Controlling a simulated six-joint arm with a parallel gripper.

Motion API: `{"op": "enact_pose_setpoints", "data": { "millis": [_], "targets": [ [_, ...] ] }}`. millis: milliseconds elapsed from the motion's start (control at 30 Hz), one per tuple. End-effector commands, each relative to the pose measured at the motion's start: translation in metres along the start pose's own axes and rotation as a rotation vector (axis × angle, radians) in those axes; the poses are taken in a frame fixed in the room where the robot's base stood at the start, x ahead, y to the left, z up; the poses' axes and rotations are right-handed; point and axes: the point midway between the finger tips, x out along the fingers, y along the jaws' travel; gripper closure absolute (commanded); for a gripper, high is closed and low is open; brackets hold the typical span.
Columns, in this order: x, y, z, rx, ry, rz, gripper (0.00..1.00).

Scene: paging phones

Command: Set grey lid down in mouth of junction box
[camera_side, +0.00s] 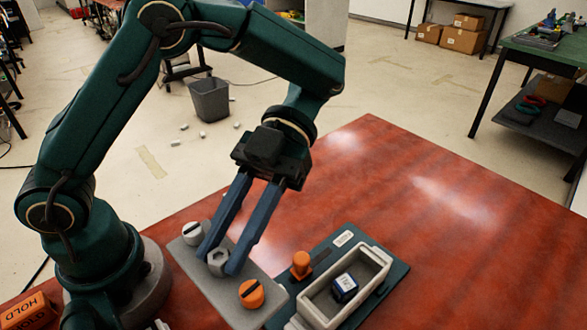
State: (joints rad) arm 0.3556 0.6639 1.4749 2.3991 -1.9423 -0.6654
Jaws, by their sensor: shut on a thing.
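The grey lid (210,281) is a flat oblong plate at the lower middle, left of the box. It carries a grey hex knob (218,259) in the middle, a grey slotted knob (192,233) and an orange slotted knob (251,293) towards its ends. My gripper (220,262) points down with its blue fingers shut on the hex knob. I cannot tell whether the lid touches the table. The junction box (378,255) is cream, with its mouth open upward. A dark blue block (344,288) with a white label sits inside it.
The box stands on a dark green base plate (392,283). An orange knob (301,264) stands on that plate between lid and box. The red-brown table (440,220) is clear behind and right. An orange block marked HOLD (28,312) is at lower left.

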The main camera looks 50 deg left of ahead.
Motion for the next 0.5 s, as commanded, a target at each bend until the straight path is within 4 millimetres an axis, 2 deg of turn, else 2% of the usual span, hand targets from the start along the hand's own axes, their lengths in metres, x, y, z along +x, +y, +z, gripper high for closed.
{"op": "enact_pose_setpoints", "data": {
  "millis": [167,500],
  "targets": [
    [-0.038,0.005,-0.015,-0.107,-0.002,-0.269,1.00],
    [-0.118,0.006,-0.023,-0.426,-0.002,-1.045,1.00]
  ]
}}
